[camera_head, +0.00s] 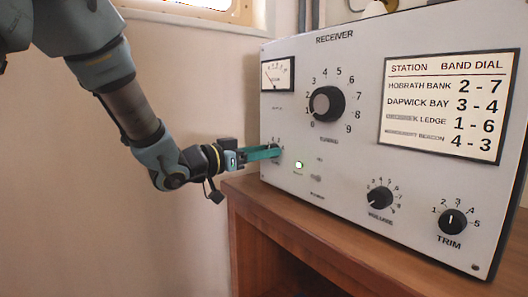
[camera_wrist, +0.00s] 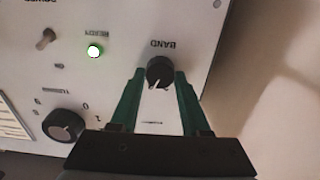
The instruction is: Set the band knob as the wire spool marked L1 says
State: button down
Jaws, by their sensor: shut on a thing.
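The band knob (camera_wrist: 160,72) is black and round and sits on the receiver's light panel, under an upside-down BAND label in the wrist view. My gripper (camera_wrist: 162,82) has its green fingers on both sides of the knob and is shut on it. A pale mark shows on the knob's lower side, but its scale is not readable. In the head view my gripper (camera_head: 278,152) reaches the panel's left part, and its fingers hide most of the knob. No wire spool marked L1 is in view.
The receiver (camera_head: 350,165) stands on a wooden desk (camera_head: 300,225). Its card (camera_head: 450,105) lists stations with dial pairs; two names are partly unreadable. The tuning knob (camera_head: 327,104) is above my gripper. A green lamp (camera_head: 299,165) is lit close by. Volume (camera_head: 379,198) and trim (camera_head: 453,222) knobs are right.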

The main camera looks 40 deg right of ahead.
jog(key=shift+n+p, duration=0.3)
jog(key=shift+p, duration=0.05)
jog(key=n+p, duration=0.1)
jog(key=p, duration=0.1)
jog(key=n+p, duration=0.2)
jog(key=shift+w+r+n, duration=0.1)
jog(key=shift+r+n, duration=0.1)
jog(key=shift+n, duration=0.1)
jog(key=shift+w+f+n+p, duration=0.1)
jog(key=shift+f+n+p, duration=0.1)
jog(key=shift+n+p, duration=3.15)
jog(key=shift+f+n+p, duration=0.15)
jog(key=shift+n+p, duration=3)
jog(key=shift+n, duration=0.3)
jog(key=shift+c, duration=2)
grip_release()
